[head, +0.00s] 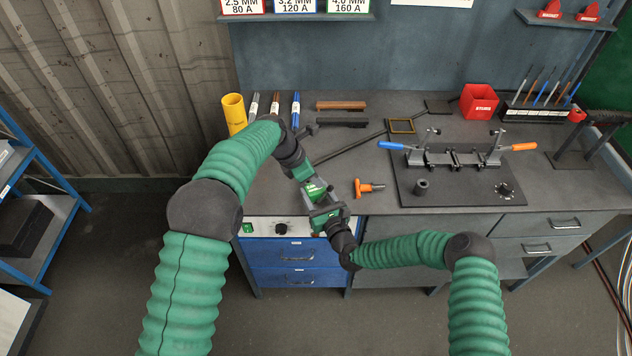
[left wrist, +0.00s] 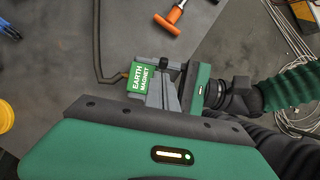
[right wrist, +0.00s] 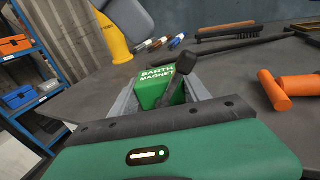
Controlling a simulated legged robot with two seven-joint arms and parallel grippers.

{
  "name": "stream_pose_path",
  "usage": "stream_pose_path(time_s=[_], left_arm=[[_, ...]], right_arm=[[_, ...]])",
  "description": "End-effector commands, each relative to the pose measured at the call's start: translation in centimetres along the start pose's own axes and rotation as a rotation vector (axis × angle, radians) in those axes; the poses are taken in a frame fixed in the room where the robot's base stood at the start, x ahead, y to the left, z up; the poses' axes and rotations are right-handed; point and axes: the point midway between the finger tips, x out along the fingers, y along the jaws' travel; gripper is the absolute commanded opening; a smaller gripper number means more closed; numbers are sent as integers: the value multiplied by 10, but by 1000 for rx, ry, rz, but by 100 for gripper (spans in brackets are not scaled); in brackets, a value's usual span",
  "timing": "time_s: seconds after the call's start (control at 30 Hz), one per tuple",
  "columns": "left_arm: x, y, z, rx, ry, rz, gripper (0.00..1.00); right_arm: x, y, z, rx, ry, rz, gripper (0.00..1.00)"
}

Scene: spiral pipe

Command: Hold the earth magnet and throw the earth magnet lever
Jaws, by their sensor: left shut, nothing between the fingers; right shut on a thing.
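The earth magnet (right wrist: 160,88) is a green block with white lettering, held between the silver fingers of my right gripper (head: 322,208). It also shows in the left wrist view (left wrist: 143,80). A dark lever with a blocky knob (right wrist: 182,68) stands tilted in front of the block in the right wrist view. My left gripper (head: 306,180) is shut and empty, close to the magnet, above the bench's front edge. In the left wrist view its fingers (left wrist: 163,92) overlap the magnet; I cannot tell whether they touch the lever.
A dark cable (head: 350,146) runs back across the bench. An orange-handled tool (head: 367,187) lies right of the grippers. A clamping jig (head: 455,157) stands on a dark plate further right.

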Motion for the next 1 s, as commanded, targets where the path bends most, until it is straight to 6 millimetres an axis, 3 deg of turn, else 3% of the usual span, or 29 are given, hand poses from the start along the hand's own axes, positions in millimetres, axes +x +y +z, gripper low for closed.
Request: stream_pose_path(time_s=[0.43,0.63,1.0], left_arm=[[-7,0,-1,-1,0,1,0],[-40,2,-18,-3,0,2,0],[-93,1,46,2,-1,1,0]], right_arm=[[0,0,0,0,1,1,0],[0,0,0,0,1,1,0],[0,1,0,0,1,2,0]])
